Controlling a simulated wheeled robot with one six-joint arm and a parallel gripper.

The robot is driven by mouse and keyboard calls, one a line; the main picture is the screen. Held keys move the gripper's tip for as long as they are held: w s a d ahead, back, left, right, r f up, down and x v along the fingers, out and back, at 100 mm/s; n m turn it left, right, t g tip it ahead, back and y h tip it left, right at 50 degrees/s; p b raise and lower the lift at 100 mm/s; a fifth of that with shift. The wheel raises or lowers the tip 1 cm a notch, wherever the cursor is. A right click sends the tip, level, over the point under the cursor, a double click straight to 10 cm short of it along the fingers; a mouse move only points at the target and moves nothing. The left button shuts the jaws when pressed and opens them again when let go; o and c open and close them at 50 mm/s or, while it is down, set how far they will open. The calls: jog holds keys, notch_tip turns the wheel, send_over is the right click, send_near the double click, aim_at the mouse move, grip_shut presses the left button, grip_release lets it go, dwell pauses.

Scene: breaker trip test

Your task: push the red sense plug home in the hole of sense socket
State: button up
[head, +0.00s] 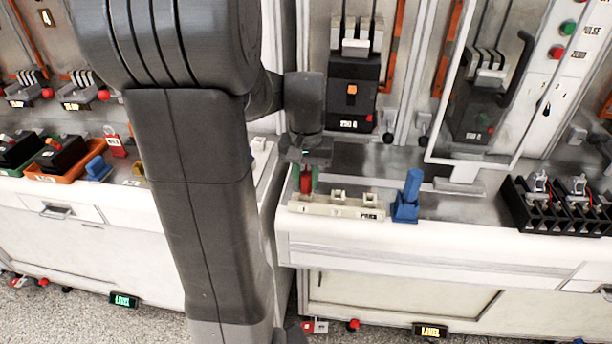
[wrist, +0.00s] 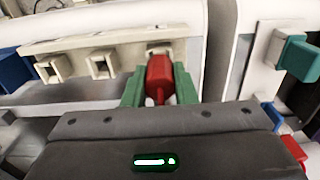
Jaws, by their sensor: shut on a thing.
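The red sense plug (head: 306,184) is held upright between the green fingers of my gripper (head: 305,178). It also shows in the wrist view (wrist: 159,72), between both fingertips (wrist: 160,84). The cream socket strip (head: 335,209) lies along the front left of the right-hand bench. In the head view the plug is at the strip's left end, over or in the leftmost socket. Two other sockets, in the middle (head: 338,197) and at the right (head: 370,199), look empty. The plug's tip and the hole at it are hidden, so I cannot tell how deep it sits.
A blue stand (head: 407,198) is just right of the strip. A black rack (head: 560,206) is farther right. A breaker (head: 352,92) and a clear-fronted door frame (head: 470,165) stand behind. A gap separates the two benches left of the strip.

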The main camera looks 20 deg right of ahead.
aim_at(306, 174)
jog(key=shift+f, duration=0.2)
jog(key=o, duration=1.1)
jog(key=shift+c, duration=0.2)
jog(key=shift+r, duration=0.1)
notch_tip(306, 174, up, 14)
jog(key=shift+f, duration=0.25)
notch_tip(306, 174, down, 14)
jog(key=shift+r, duration=0.5)
jog(key=shift+f, duration=0.15)
